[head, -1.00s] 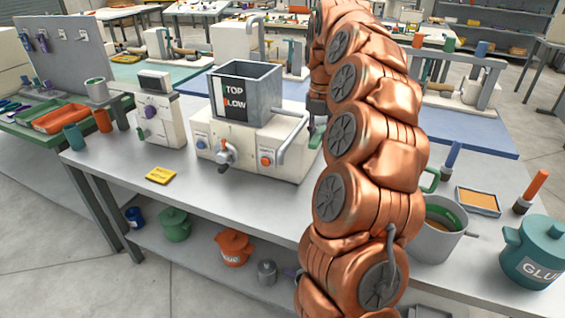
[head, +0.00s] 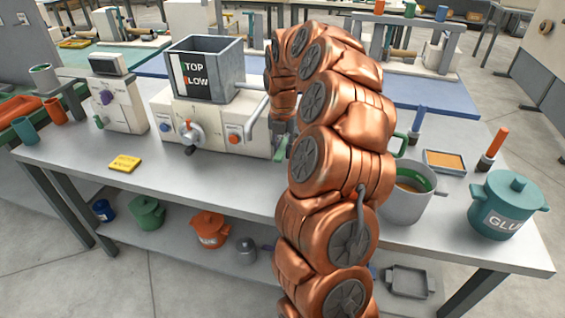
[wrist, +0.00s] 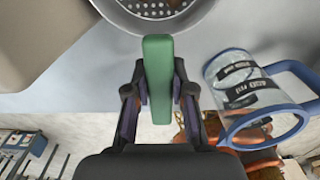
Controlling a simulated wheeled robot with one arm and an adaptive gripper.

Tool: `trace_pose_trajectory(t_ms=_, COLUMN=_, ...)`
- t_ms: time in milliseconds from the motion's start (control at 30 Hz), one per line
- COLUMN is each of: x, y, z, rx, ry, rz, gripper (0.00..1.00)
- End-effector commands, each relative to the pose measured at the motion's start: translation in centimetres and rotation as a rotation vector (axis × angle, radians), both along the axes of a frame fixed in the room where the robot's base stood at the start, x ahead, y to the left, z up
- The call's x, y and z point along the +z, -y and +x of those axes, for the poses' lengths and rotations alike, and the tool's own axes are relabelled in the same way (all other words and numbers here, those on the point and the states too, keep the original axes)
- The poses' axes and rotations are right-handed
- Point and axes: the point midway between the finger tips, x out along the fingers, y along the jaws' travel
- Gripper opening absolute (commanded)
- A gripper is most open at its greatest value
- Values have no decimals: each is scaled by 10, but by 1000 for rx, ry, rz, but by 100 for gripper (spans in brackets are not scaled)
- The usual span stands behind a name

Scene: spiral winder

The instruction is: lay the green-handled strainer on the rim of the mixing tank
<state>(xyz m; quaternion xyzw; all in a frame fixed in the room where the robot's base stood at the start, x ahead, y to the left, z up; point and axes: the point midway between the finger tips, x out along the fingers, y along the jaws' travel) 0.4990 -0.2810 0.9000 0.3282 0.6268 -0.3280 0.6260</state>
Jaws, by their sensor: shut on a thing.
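My gripper (wrist: 159,98) is shut on the green handle of the strainer (wrist: 158,62) in the wrist view. The strainer's round perforated grey bowl is at the top of that view, partly cut off. In the head view my copper arm hides most of the gripper and strainer, beside the right side of a white machine. A square grey open tank (head: 205,75) marked TOP and LOW sits on that machine. A round grey pot (head: 405,205) with a green inner ring and green handle stands right of my arm. No label shows which is the mixing tank.
A clear jug (wrist: 245,90) with blue rim and handle is right of the gripper in the wrist view. A teal glue pot (head: 505,208), an orange-filled tray (head: 445,161) and a yellow block (head: 125,163) are on the grey table (head: 240,185). The table's front left is mostly clear.

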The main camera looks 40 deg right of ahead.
Motion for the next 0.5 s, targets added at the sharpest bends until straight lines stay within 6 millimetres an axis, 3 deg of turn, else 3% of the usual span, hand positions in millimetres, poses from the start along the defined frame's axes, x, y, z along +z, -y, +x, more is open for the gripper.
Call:
trace_pose_trajectory(t_ms=333, x=-25, y=0, z=-1, rx=0, ry=-1, rz=0, gripper=0)
trace_pose_trajectory(t_ms=500, x=-48, y=0, z=-1, rx=-1, ry=-1, rz=0, gripper=0)
